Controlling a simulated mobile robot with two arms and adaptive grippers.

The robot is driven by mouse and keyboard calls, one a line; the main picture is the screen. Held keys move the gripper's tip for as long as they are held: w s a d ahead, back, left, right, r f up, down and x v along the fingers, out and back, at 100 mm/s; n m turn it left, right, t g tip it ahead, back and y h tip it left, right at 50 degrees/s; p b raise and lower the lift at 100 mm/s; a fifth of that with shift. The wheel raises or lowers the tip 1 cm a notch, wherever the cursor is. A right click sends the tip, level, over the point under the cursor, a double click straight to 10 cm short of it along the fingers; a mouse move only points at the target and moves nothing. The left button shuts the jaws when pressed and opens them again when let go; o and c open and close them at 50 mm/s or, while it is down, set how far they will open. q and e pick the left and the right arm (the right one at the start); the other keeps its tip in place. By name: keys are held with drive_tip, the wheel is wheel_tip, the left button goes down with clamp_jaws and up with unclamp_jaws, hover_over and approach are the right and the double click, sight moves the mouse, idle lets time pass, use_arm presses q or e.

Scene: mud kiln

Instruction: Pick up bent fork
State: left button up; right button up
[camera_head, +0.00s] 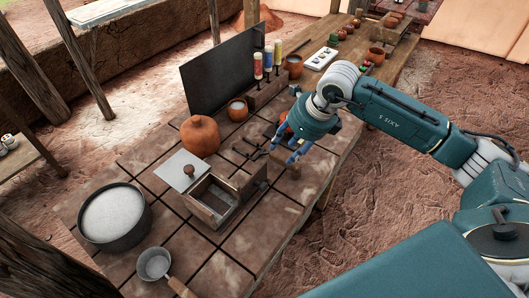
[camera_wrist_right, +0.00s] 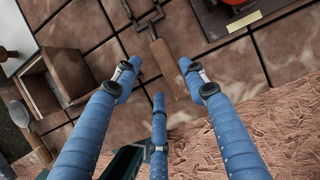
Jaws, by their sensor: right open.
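The bent fork has dark metal prongs and a wooden handle. In the head view its prongs (camera_head: 251,148) lie on the tiled tabletop, and the handle is partly behind my right gripper (camera_head: 293,152). In the right wrist view the fork's handle (camera_wrist_right: 176,78) points toward the table edge. My right gripper (camera_wrist_right: 160,78) is open above the fork, with its blue fingers spread around the handle's near part in the picture. The fingers do not visibly touch it. My left gripper is not in view.
A dark panel (camera_head: 223,72) and bottles (camera_head: 258,65) stand farther back. A pan of white material (camera_head: 112,214) sits at the left.

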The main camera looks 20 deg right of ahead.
sight(279, 156)
drive_tip(key=x, duration=0.3)
drive_tip(key=shift+w, duration=0.1)
drive_tip(key=p+x, duration=0.2)
drive_tip(key=x, duration=0.2)
drive_tip(key=shift+w+a+f, duration=0.1)
drive_tip(key=shift+w+f, duration=0.15)
drive_tip(key=shift+f, duration=0.3)
drive_tip(key=shift+r, duration=0.1)
clamp_jaws()
